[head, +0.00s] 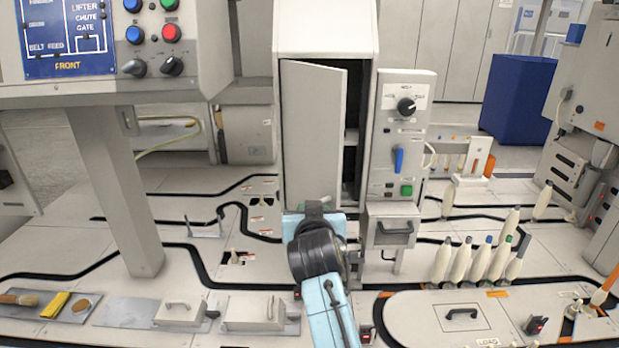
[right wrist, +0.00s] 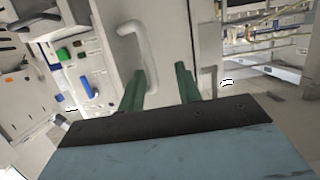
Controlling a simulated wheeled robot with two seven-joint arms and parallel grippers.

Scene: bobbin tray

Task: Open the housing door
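The housing (head: 325,32) is a tall pale cabinet at the centre of the head view. Its door (head: 312,130) stands ajar, with a dark gap and shelves showing along its right edge. My left gripper is not in view.
A control box (head: 403,135) with a dial, blue switch and green button stands right of the housing. White bobbins (head: 480,262) stand at the right. A sloped panel (head: 100,50) on a post is at the left.

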